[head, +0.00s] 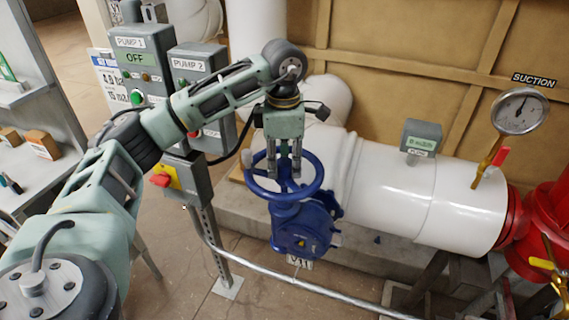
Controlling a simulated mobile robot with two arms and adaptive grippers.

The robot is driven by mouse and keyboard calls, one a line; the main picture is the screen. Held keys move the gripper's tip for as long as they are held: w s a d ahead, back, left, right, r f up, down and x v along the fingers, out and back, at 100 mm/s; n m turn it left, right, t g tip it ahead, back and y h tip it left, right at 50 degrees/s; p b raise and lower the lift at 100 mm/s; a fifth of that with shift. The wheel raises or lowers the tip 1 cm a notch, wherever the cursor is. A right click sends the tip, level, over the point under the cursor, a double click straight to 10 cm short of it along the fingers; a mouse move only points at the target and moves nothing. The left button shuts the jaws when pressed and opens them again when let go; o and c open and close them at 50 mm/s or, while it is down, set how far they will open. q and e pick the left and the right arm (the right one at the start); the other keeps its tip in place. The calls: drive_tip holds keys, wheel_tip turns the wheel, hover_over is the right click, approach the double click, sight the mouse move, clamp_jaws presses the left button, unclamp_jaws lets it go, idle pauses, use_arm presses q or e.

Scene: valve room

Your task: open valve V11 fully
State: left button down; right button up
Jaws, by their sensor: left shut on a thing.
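Valve V11 is a blue gear-operated valve (303,232) with a blue handwheel (262,190) on top. A small tag reading V11 (299,263) hangs below its body. My left gripper (288,175) points down over the handwheel from above. Its fingers are shut on the wheel near the middle, at the spokes or hub; the exact contact is partly hidden by the fingers. My right gripper is not in view.
Pump boxes marked PUMP 1 (131,43) and PUMP 2 (191,67) stand left of the valve. A white pipe (400,192) runs right to a red flange (515,222). A SUCTION gauge (519,112) stands above it. A metal conduit (270,268) crosses low in front.

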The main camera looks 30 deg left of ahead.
use_arm(q)
drive_tip(key=n, duration=0.4)
drive_tip(key=f+n, duration=0.1)
drive_tip(key=n, duration=0.1)
drive_tip(key=shift+s+d+f+n+p, duration=0.1)
drive_tip(key=shift+s+d+n+p, duration=0.1)
drive_tip(key=shift+s+n+p, duration=0.2)
drive_tip(key=c, duration=1.2)
unclamp_jaws()
drive_tip(key=shift+w+d, duration=0.1)
drive_tip(key=shift+d, duration=0.05)
drive_tip(key=shift+a, duration=0.2)
drive_tip(key=shift+w+r, duration=0.1)
drive_tip(key=shift+r, duration=0.15)
